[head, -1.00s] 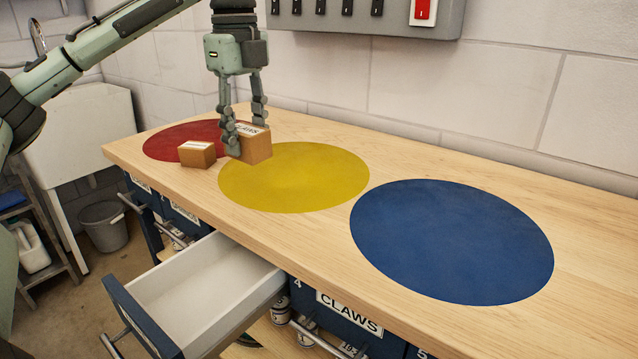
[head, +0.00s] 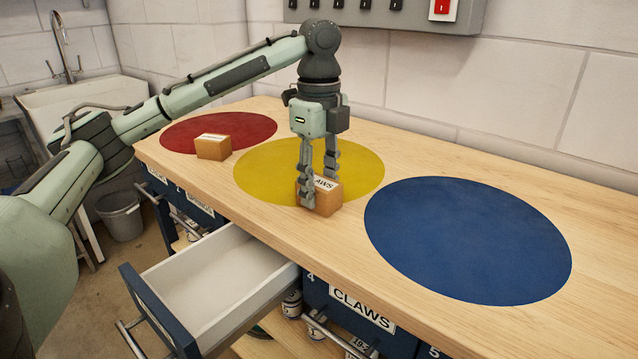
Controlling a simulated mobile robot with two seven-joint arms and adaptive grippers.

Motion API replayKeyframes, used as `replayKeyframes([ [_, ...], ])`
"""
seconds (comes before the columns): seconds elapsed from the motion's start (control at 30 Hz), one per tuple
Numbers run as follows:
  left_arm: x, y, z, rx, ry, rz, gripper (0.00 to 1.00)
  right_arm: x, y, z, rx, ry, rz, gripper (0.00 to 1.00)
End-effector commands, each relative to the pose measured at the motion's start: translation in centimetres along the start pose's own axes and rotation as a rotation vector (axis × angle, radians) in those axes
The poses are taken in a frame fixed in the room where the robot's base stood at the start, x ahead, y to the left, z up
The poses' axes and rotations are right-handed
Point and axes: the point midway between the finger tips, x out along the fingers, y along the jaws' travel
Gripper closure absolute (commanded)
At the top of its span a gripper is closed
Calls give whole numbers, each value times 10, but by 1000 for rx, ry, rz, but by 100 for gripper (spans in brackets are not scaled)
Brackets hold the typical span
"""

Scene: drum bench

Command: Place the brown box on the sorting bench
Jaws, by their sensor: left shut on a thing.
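My left gripper (head: 319,190) points down from above and is shut on this box, a finger on each side. I cannot tell whether the box touches the bench or is just above it. My right gripper is not in view.
The red circle (head: 245,128), yellow circle (head: 265,175) and blue circle (head: 470,240) mark the bench top. The blue circle is bare. An open, empty white drawer (head: 210,280) juts out below the front edge. A grey switch panel (head: 410,14) hangs on the wall behind.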

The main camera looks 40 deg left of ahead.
Motion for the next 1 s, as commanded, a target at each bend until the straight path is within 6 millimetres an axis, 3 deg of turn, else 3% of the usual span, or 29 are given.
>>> replayKeyframes([
  [0.27, 2, 0, 0, 1, 0, 0, 92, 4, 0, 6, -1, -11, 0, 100],
  [0.3, 3, 0, 0, 1, 0, 0, 60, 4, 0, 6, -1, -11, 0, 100],
  [0.47, 2, 0, 0, 1, 0, 0, 40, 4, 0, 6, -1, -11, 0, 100],
  [0.8, 0, 0, 0, 0, -1, -1, 40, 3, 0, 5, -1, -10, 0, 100],
  [1.0, -28, -1, -1, 1, 0, -5, 40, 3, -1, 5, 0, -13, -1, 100],
])
